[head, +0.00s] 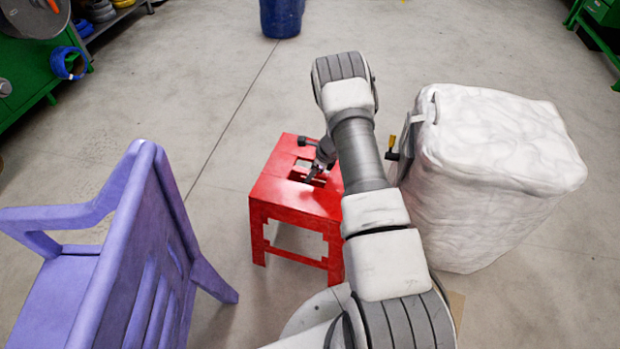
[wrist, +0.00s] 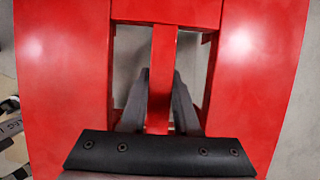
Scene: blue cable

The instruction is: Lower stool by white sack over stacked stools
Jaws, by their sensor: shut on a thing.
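The red stool (head: 280,194) is upright in the middle of the head view, left of the white sack (head: 505,185). In the wrist view its top (wrist: 60,80) fills most of the picture, with openings on both sides of a central bar. My gripper (head: 314,174) reaches down onto the stool top. In the wrist view the fingers of my gripper (wrist: 161,85) go into the openings and are shut on the bar. My arm hides the stool's right side. I see one stool; I cannot tell whether another is nested under it or whether its feet touch the floor.
A purple bench (head: 140,250) stands close at the left. A blue bin (head: 281,16) is at the back. A green cabinet (head: 28,62) with a blue cable coil (head: 68,63) is at the far left. The floor (head: 200,100) behind the stool is clear.

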